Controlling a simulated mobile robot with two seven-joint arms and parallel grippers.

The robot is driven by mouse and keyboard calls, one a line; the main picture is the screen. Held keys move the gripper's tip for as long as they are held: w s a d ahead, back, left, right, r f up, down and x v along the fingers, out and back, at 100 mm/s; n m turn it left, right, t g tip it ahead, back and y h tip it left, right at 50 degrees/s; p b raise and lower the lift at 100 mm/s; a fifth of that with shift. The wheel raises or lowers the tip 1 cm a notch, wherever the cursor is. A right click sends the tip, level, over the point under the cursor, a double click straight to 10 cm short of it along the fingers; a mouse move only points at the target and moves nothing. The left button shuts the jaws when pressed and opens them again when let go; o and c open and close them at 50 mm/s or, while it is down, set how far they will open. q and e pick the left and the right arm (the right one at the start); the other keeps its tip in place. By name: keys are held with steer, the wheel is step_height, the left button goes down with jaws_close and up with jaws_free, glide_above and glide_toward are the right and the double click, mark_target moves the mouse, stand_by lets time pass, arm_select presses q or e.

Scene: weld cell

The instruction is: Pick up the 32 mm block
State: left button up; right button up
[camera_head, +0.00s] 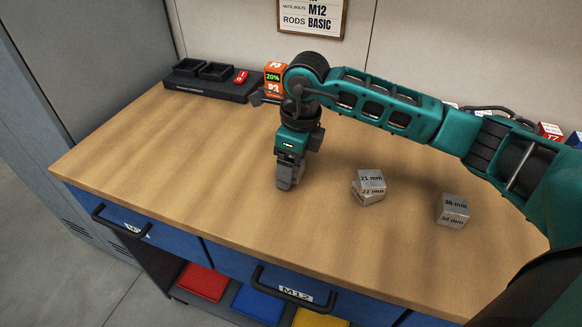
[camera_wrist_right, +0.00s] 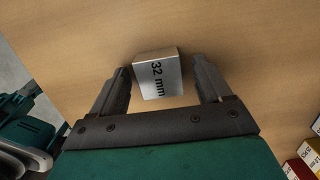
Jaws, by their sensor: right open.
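The 32 mm block (camera_wrist_right: 158,78) is a silvery cube with its label readable in the right wrist view. It sits on the wooden bench between the two fingertips of my right gripper (camera_wrist_right: 165,85). The fingers are open, with a visible gap on each side of the block. In the head view my right gripper (camera_head: 287,181) points down at the middle of the bench, and the block is hidden there or cannot be told from the fingers. My left gripper is in neither view.
A 21 mm block (camera_head: 370,186) and another labelled block (camera_head: 453,210), seemingly 38 mm, stand to the right of my gripper. A black tray (camera_head: 181,86) and an orange box (camera_head: 274,71) are at the back. The left front of the bench (camera_head: 170,165) is clear.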

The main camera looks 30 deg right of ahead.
steer(key=shift+r, duration=0.1)
steer(key=c, duration=1.2)
steer(key=shift+o, duration=0.2)
